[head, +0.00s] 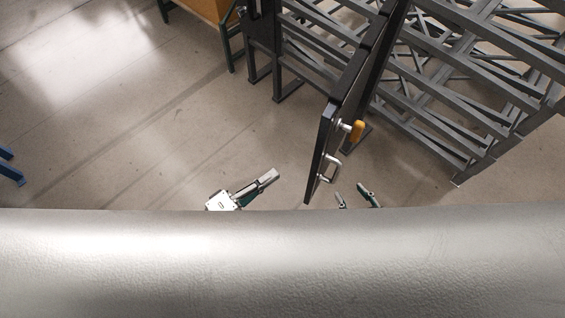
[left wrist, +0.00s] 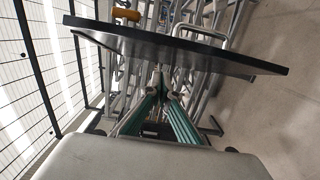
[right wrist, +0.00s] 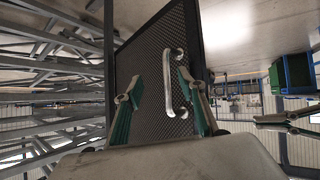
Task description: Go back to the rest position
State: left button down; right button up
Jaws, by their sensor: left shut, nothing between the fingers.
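In the head view my left gripper (head: 268,178) is shut and empty, left of a dark upright panel (head: 342,100) and apart from it. Its closed fingers also show in the left wrist view (left wrist: 164,92). My right gripper (head: 354,192) is open, right of the panel's near end, its fingers spread with nothing between them in the head view. In the right wrist view its fingers (right wrist: 157,90) point toward the panel's mesh face, with a silver handle (right wrist: 174,83) showing between them in the picture, nearer the right finger. The silver body in front hides both wrists.
The panel carries an orange knob (head: 356,131) and a silver handle (head: 329,166) on the right gripper's side. Grey metal racks (head: 450,90) fill the upper right.

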pick_arm(q)
jog(key=v, duration=0.3)
jog(key=shift+d, duration=0.1)
